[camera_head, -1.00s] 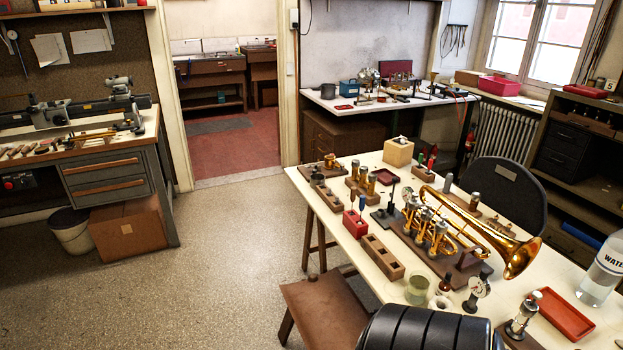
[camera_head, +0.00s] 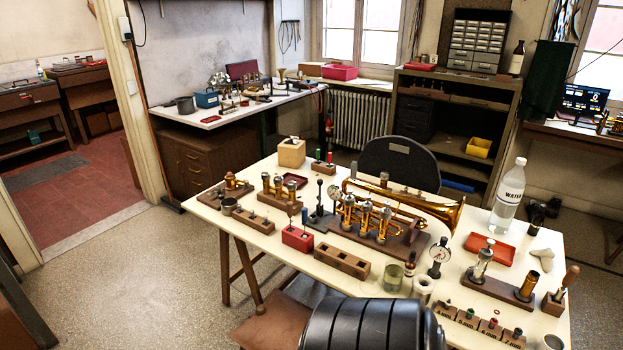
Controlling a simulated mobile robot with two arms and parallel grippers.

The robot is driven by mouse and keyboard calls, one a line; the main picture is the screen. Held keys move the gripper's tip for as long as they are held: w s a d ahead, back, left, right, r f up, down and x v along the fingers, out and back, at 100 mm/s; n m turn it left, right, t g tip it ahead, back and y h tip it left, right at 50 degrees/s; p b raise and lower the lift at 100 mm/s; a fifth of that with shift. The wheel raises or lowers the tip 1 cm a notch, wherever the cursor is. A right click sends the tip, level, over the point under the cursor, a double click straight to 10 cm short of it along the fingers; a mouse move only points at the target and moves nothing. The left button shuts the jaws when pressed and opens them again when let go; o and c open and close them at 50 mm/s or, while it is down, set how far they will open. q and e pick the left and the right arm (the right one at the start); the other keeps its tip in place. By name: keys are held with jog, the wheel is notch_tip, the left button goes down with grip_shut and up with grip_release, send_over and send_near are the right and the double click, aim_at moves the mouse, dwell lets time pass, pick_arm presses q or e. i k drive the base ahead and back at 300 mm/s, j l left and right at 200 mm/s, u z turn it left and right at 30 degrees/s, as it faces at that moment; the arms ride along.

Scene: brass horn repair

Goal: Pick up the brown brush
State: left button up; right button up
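I cannot make out a brown brush for certain on the white worktable (camera_head: 215,205). A brown wooden-handled tool (camera_head: 570,277) stands in a small wooden block (camera_head: 553,303) at the table's right edge; its lower end is hidden, so I cannot tell whether it is a brush. A small dark object (camera_head: 537,215) stands right of the water bottle, too small to identify. Neither of my grippers is in view.
A brass trumpet (camera_head: 440,212) lies on its stand mid-table, with blocks, gauges and jars around it. A water bottle (camera_head: 508,196) and red tray (camera_head: 490,249) are at the right. A black chair (camera_head: 400,163) stands behind. Floor is clear on the left.

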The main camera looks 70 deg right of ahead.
aim_at(289, 205)
jog(key=i+l+z, duration=0.2)
jog(key=z, duration=0.25)
jog(key=i+z, duration=0.3)
jog(key=z, duration=0.15)
jog(key=i+z, duration=0.3)
jog(key=z, duration=0.15)
jog(key=i+j+z, duration=0.1)
jog(key=i+z, duration=0.15)
jog(key=z, duration=0.2)
jog(key=i+j+z, duration=0.2)
jog(key=z, duration=0.25)
jog(key=i, duration=0.05)
